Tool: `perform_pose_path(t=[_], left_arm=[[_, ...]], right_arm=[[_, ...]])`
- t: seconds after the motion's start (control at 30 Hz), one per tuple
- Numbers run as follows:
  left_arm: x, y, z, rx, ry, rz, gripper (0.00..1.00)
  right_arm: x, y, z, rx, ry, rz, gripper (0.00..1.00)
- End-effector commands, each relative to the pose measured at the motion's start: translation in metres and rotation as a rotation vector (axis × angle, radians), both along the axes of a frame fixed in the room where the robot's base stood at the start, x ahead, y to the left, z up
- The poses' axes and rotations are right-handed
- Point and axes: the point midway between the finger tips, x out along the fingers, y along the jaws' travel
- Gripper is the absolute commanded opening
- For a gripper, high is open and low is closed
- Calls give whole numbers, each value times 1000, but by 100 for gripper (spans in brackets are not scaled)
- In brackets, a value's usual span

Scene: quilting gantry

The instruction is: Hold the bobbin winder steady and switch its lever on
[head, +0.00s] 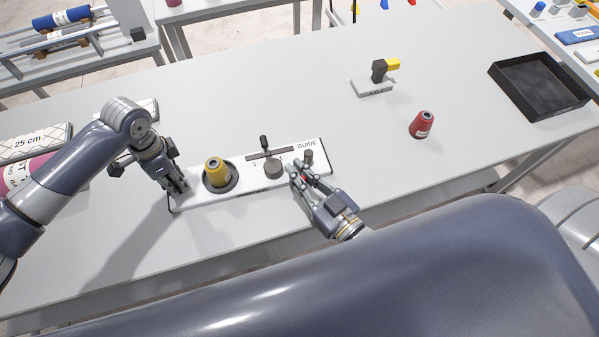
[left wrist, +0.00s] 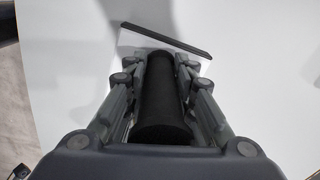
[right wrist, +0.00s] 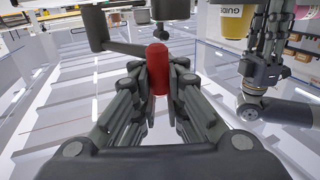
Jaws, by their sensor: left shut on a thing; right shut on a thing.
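In the left wrist view, that gripper (left wrist: 157,90) is shut on an upright-looking black cylinder (left wrist: 155,100). My right gripper (head: 299,174) is at the right end. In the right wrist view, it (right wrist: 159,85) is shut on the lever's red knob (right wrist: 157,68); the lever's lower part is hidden.
The table's middle back is clear.

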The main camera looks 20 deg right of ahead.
Motion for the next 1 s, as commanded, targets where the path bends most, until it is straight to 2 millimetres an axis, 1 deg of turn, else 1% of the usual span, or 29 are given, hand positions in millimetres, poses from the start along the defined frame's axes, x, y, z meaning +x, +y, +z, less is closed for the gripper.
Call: perform_pose_path(t=[0.03,0.07,0.1,0.17,0.47,0.63,0.77,1.0], left_arm=[[-4,0,-6,2,11,-1,0],[-4,0,-6,2,11,-1,0],[-4,0,-6,2,11,-1,0],[-4,0,-6,2,11,-1,0],[-4,0,-6,3,11,0,0],[-4,1,-6,3,11,0,0],[-4,1,-6,4,11,0,0],[-4,1,-6,5,11,0,0]], right_arm=[[0,1,0,2,-2,1,0],[0,1,0,2,-2,1,14],[0,1,0,2,-2,1,23],[0,1,0,2,-2,1,34],[0,0,-1,0,-1,0,34],[-9,-3,-1,0,0,0,34],[-27,-10,-2,-1,3,1,34],[-72,-26,-2,0,2,1,34]])
